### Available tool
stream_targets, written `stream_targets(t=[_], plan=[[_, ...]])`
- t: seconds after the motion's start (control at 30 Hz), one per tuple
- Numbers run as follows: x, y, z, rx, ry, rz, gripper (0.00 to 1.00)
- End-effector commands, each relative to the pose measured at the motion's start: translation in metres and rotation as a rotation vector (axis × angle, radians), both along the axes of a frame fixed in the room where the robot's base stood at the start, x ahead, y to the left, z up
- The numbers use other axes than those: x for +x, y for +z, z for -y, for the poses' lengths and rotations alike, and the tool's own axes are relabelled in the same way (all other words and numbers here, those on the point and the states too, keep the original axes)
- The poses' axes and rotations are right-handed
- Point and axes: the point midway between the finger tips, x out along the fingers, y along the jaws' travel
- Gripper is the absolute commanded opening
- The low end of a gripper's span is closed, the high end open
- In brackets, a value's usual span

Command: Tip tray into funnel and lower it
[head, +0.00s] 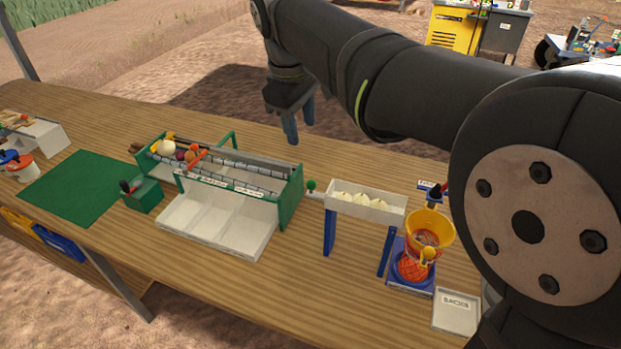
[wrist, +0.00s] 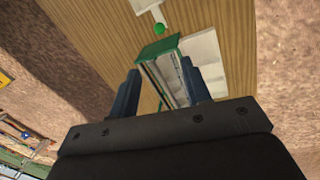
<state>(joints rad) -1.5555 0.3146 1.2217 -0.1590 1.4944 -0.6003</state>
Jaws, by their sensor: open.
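A white tray (head: 366,203) stands raised on blue legs right of the table's middle, with several pale onions (head: 360,201) in it. A green knob (head: 311,185) sticks out at its left end; it also shows in the wrist view (wrist: 159,28). A yellow and orange funnel (head: 430,229) stands just right of the tray, over an orange net on a blue base (head: 410,284). My gripper (head: 292,130) is open and empty, pointing down above the far side of the table, up and left of the tray. Its fingers (wrist: 158,82) show in the wrist view.
A green-framed roller sorter (head: 290,204) with white bins (head: 215,228) stands left of the tray, holding a few vegetables at its far left. A green control box (head: 143,195) and green mat (head: 82,188) lie further left. A sign plate (head: 456,311) lies at front right.

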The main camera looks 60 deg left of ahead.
Motion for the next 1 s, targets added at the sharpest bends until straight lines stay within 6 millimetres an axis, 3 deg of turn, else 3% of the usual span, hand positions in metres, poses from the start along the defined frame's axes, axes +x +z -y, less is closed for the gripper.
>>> stream_targets(t=[0.17,0.7,1.0], plan=[[0.005,-0.027,-0.002,-0.004,-0.001,0.000,0.44],[0.024,-0.139,-0.014,-0.005,-0.001,0.000,0.44],[0.028,-0.165,-0.017,-0.003,0.000,-0.001,0.44]])
